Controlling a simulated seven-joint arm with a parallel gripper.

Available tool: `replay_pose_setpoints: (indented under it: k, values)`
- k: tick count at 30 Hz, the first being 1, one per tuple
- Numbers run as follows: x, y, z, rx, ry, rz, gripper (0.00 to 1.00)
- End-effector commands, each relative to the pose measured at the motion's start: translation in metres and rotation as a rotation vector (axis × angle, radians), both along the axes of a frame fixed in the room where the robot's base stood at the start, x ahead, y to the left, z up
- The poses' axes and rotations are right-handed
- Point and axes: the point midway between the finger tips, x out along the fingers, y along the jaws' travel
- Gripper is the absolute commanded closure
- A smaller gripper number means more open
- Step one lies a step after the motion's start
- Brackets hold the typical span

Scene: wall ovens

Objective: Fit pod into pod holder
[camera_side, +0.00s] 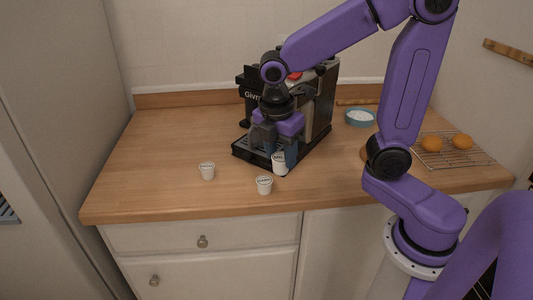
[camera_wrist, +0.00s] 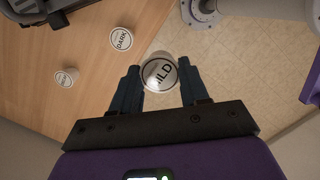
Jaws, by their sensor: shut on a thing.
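My gripper (camera_side: 279,156) is shut on a white pod (camera_side: 280,167), held upright in front of the coffee machine's drip tray (camera_side: 251,155). In the wrist view the pod's lid reads "MILD" (camera_wrist: 160,73), between the two dark blue fingers (camera_wrist: 160,85). The coffee machine (camera_side: 318,105) stands at the back of the counter, partly hidden by my arm. I cannot make out the pod holder; my gripper and wrist cover the machine's front. How high the pod is above the counter is hard to tell.
A "DARK" pod (camera_side: 264,185) stands near the counter's front edge, and another pod (camera_side: 207,171) stands to its left. A blue bowl (camera_side: 360,118) and a wire rack (camera_side: 455,155) with orange fruit are to the right. The counter's left part is clear.

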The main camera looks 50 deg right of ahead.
Motion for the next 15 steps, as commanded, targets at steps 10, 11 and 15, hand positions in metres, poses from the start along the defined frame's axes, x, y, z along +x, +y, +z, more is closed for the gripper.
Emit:
replay_pose_setpoints:
  k: [10, 11, 15]
  values:
    - [0.01, -0.009, 0.027, 0.0, -0.006, -0.033, 0.89]
    - [0.015, -0.012, 0.033, -0.001, -0.006, -0.043, 0.89]
    - [0.039, -0.029, 0.067, -0.004, -0.01, -0.086, 0.89]
